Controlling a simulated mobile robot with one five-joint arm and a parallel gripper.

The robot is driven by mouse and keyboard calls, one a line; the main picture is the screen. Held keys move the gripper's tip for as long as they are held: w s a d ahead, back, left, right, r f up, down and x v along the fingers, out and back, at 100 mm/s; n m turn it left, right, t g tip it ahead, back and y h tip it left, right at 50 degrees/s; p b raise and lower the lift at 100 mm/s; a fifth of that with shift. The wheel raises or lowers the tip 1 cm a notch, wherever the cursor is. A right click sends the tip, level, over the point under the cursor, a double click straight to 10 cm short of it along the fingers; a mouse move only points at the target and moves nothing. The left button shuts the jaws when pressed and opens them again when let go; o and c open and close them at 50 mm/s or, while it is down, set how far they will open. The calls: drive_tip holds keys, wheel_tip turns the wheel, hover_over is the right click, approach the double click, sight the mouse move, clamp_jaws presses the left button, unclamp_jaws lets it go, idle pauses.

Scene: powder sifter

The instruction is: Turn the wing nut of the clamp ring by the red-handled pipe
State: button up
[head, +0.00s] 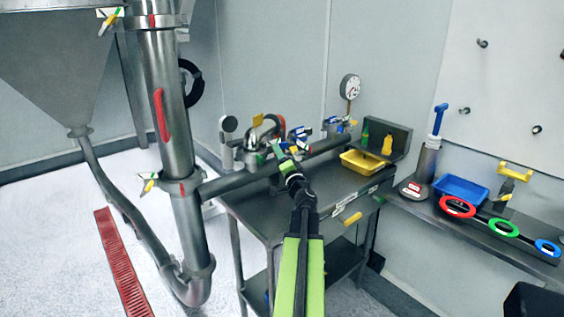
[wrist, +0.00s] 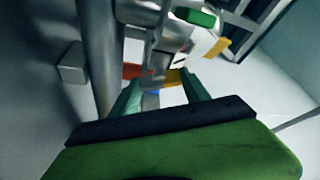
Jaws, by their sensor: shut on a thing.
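My gripper (head: 281,150) reaches over the steel table to the cluster of pipe fittings. In the wrist view, my gripper (wrist: 160,84) has its two green fingers on either side of a small yellow-orange piece (wrist: 173,77), which looks like a wing of the wing nut. Red and blue bits show beside it. The clamp ring itself is hard to make out there. In the head view, a curved pipe with a red part (head: 276,121) rises just behind the gripper. My fingers hide part of the fittings, and the contact is too small to see clearly.
A tall steel pipe (head: 162,70) with a red strip stands left, carrying clamps with coloured wing nuts (head: 149,183). A shelf holds a blue tray (head: 460,187) and coloured rings (head: 458,206).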

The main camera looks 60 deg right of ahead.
drive_tip(key=shift+f+n+t+b, duration=0.2)
drive_tip(key=shift+n+t+b, duration=0.45)
drive_tip(key=shift+n, duration=1.15)
drive_tip(key=o, duration=1.4)
drive_tip(key=shift+d, duration=0.1)
